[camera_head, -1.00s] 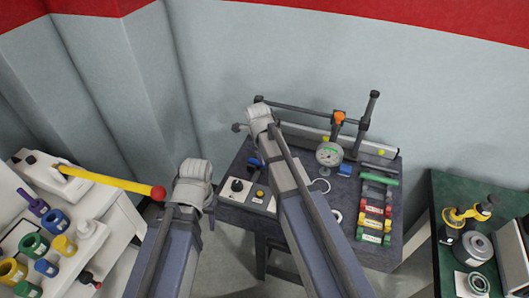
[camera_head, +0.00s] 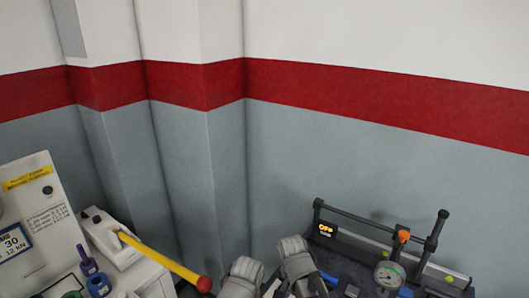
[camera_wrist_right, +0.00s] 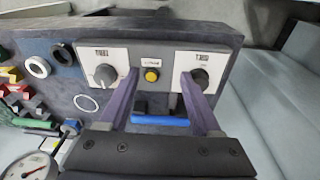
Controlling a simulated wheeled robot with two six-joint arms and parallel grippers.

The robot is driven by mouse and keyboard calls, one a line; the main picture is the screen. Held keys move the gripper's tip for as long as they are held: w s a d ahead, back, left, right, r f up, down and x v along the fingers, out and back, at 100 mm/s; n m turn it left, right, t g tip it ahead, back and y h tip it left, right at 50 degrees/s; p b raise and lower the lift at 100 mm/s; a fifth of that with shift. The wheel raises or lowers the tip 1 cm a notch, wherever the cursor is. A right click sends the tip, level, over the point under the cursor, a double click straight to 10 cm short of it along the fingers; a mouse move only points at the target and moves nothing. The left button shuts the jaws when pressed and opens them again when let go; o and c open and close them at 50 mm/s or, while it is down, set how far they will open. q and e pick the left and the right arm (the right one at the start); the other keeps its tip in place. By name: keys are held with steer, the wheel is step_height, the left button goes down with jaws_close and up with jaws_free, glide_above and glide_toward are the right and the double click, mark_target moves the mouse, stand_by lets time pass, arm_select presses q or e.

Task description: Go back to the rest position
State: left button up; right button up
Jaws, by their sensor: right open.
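My right gripper (camera_wrist_right: 160,74) shows in the right wrist view. Its two purple-grey fingers are apart, with no object held between them. Beyond the fingertips is a dark control panel with a left knob (camera_wrist_right: 105,75), a yellow button (camera_wrist_right: 151,75) and a right knob (camera_wrist_right: 199,78). A blue bar (camera_wrist_right: 160,120) shows low between the fingers; I cannot tell how far below them it is. In the head view only upper parts of my two arms show at the bottom edge. My left gripper is out of view.
In the head view, the bench at lower right carries a rail frame (camera_head: 372,238) and a pressure gauge (camera_head: 389,274). At left are a white machine with a display (camera_head: 14,243) and a yellow lever (camera_head: 160,258) with a red knob.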

steer(key=s+a+n+g, duration=0.1)
steer(key=s+a+n, duration=0.2)
steer(key=s+n, duration=0.6)
steer(key=shift+n, duration=1.1)
steer(key=shift+w+a, duration=0.1)
